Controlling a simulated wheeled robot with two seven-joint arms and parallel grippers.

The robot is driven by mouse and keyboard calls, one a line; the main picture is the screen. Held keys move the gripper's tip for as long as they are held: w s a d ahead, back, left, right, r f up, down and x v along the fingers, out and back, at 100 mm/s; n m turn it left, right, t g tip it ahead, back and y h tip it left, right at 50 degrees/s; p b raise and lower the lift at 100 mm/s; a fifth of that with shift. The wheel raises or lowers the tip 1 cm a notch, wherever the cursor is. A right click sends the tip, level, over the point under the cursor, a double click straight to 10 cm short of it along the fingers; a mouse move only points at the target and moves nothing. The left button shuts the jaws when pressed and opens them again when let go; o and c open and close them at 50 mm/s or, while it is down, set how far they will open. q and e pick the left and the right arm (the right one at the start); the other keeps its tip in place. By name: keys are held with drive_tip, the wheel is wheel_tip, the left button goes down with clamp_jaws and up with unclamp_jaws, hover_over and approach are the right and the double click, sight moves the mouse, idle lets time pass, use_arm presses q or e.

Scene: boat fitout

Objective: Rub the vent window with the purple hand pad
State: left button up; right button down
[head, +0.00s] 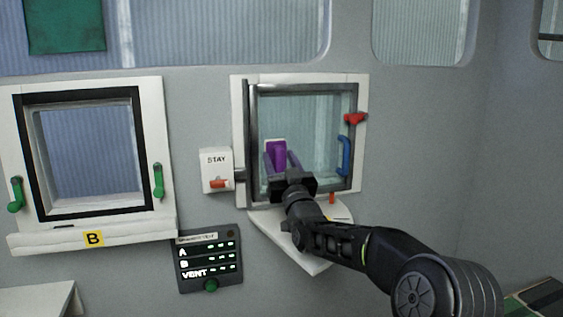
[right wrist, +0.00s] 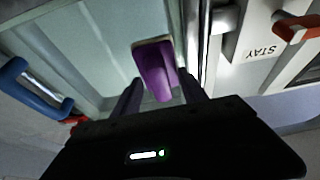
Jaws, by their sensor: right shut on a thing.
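The vent window (head: 310,115) is a framed glass pane on the wall, right of the middle in the head view. Its pane also fills the upper part of the right wrist view (right wrist: 105,45). My right gripper (head: 281,165) is in front of the lower left of the pane, shut on the purple hand pad (head: 277,152). In the right wrist view the pad (right wrist: 154,70) sits between the two fingers, with its pale face toward the glass. I cannot tell whether the pad touches the glass. My left gripper is not in view.
A blue handle (head: 343,156) and a red latch (head: 355,119) are on the vent window's right side. A STAY box (head: 216,170) is to its left, and a white shelf (head: 270,232) juts out below. Window B (head: 85,155) and a panel (head: 209,262) are further left.

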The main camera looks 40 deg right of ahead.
drive_tip(key=shift+s+a+f+b, duration=0.25)
drive_tip(key=shift+s+b, duration=0.15)
drive_tip(key=shift+b, duration=0.15)
drive_tip(key=s+b, duration=0.1)
drive_tip(key=s+a+b, duration=0.1)
drive_tip(key=s, duration=0.1)
drive_tip(key=shift+s+r+b, duration=0.1)
drive_tip(key=shift+s+b, duration=0.2)
drive_tip(key=shift+b, duration=0.1)
drive_tip(key=shift+s+a+r, duration=0.15)
drive_tip(key=shift+s+a, duration=0.1)
drive_tip(key=shift+s, duration=0.3)
drive_tip(key=s+b, duration=0.1)
drive_tip(key=s+a+b, duration=0.1)
drive_tip(key=b, duration=0.1)
drive_tip(key=shift+s, duration=0.4)
